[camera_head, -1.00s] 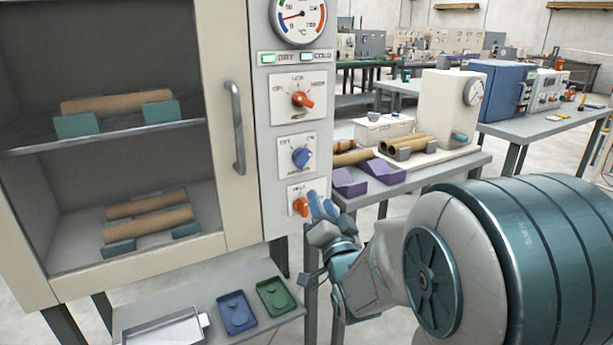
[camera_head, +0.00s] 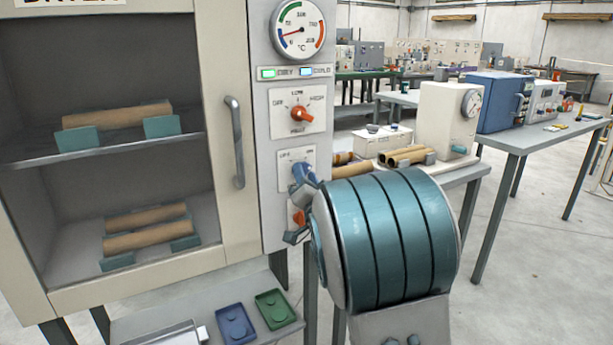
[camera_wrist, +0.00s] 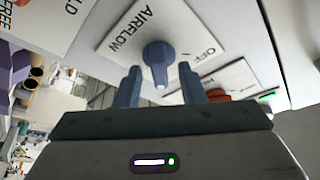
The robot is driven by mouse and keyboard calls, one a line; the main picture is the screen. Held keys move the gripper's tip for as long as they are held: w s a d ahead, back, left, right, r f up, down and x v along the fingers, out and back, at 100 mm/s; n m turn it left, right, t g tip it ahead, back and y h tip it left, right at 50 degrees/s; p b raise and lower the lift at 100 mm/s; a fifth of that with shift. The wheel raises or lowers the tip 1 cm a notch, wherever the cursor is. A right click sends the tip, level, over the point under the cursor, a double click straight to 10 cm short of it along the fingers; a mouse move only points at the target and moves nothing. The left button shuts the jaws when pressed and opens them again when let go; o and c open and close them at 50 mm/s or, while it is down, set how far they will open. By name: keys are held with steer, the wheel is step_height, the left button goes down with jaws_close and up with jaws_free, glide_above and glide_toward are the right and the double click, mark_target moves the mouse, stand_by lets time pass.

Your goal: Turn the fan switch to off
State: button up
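The blue knob labelled AIRFLOW (camera_wrist: 158,58) sits on a white plate (camera_wrist: 195,30) with an OFF mark; I take it as the fan switch. In the head view, the blue knob (camera_head: 300,172) is partly covered by my gripper (camera_head: 303,195). In the wrist view, my gripper (camera_wrist: 160,76) is open, with one blue-grey finger on each side of the knob's near end. Gaps show between the fingers and the knob, and nothing is held. I cannot tell which mark the knob points to.
An orange heat knob (camera_head: 302,115) sits above, and another orange knob (camera_head: 298,217), partly hidden, sits below. The dryer's door handle (camera_head: 235,142) is left of the panel. A table with cardboard tubes (camera_head: 408,155) stands to the right.

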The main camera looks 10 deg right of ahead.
steer(key=shift+w, duration=0.15)
jaws_close()
steer(key=shift+f+n+b, duration=0.1)
steer(key=shift+n+b, duration=0.2)
steer(key=shift+b, duration=0.25)
steer(key=shift+d+n+g+y+b, duration=0.1)
steer(key=shift+n+g+y+b, duration=0.45)
steer(key=shift+n+y+b, duration=2.35)
steer(key=shift+d+n+g+y+b, duration=0.1)
steer(key=shift+n+g+y+b, duration=0.5)
steer(key=shift+n+b, duration=2.55)
steer(key=shift+n+g+y+b, duration=0.75)
steer(key=shift+n+y, duration=0.95)
steer(key=shift+n, duration=3.35)
